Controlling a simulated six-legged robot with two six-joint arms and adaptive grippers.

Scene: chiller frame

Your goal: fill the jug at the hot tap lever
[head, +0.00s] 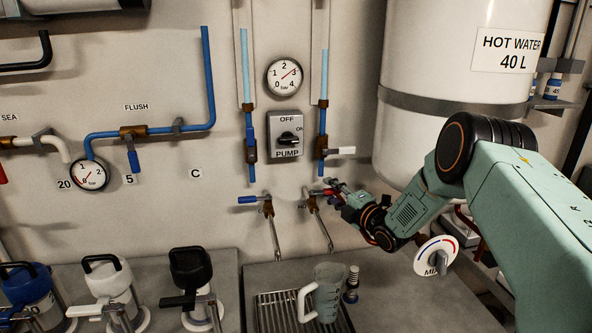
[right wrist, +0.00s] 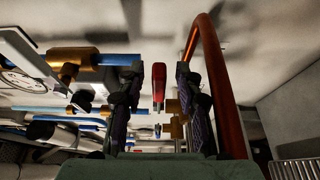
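The clear grey jug (head: 328,287) stands upright on the drip grate (head: 275,312), its handle to the left. The hot tap (head: 310,205) is on the wall above, and its spout slants down toward the jug. My right gripper (head: 335,191) is at this tap's red lever. In the right wrist view the red lever (right wrist: 158,84) shows between the two spread fingers, with a gap on each side. The gripper is open and holds nothing. The head view does not clearly show how deep the lever lies between the fingers. My left gripper is out of view.
A blue-lever tap (head: 264,203) is left of the hot tap. A small bottle-like item (head: 351,284) stands right of the jug. The white MIX dial (head: 436,256) is below my right arm, and the hot water tank (head: 450,90) is above. Several lidded flasks (head: 110,283) stand left.

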